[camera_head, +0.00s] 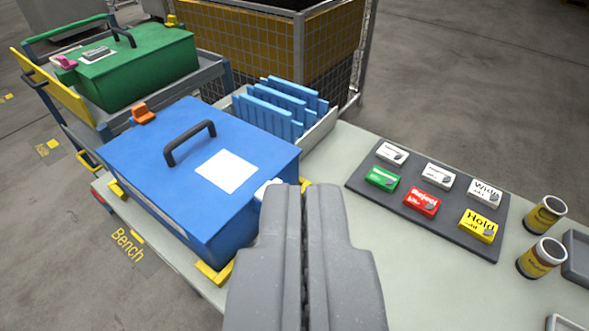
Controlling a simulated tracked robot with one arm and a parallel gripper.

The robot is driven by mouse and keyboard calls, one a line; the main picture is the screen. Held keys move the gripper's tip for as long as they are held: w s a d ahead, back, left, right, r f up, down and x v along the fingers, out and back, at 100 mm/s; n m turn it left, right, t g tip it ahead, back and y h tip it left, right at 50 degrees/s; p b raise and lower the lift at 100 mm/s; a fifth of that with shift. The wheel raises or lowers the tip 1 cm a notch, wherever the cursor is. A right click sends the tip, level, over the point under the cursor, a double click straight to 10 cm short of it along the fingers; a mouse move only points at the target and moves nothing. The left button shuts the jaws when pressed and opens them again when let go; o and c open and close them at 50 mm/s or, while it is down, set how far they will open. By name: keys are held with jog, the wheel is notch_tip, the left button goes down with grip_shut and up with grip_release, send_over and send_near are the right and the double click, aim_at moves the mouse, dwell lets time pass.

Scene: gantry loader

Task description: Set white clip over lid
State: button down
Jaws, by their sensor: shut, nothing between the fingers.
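A blue box with a flat lid (150,155) stands on the bench (345,150). The lid has a black handle (190,140) and a blank white label (226,171). A white clip (267,188) shows at the lid's right edge, just left of my gripper; part of it is hidden, and I cannot tell whether it is over the lid or beside it. An orange clip (142,113) sits at the lid's far left corner. My gripper (306,187) is shut and empty, its fingertips close to the white clip.
A green box (140,65) with pink and yellow clips stands on a cart at the back left. Blue panels (283,103) stand in a tray behind. Right are a dark board (370,192) with several small labelled blocks and two yellow-labelled cans (541,258).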

jog(key=shift+a, duration=0.25)
jog(key=shift+w, duration=0.1)
jog(key=w+d+f+m+g+y+p, duration=0.2)
jog(key=w+f+m+g+p, duration=0.3)
jog(key=w+f+p, duration=1)
notch_tip(320, 180, down, 4)
jog(key=d+g+p, duration=0.1)
jog(key=g+p, duration=0.2)
jog(key=p, duration=0.1)
jog(key=shift+w+d+m+p, duration=0.2)
jog(key=shift+w+m+p, duration=0.1)
jog(key=shift+w+m, duration=0.1)
jog(key=shift+f, duration=0.1)
jog(key=w+a+f+b, duration=0.1)
jog(key=w+a+f, duration=0.4)
jog(key=w+f, duration=0.3)
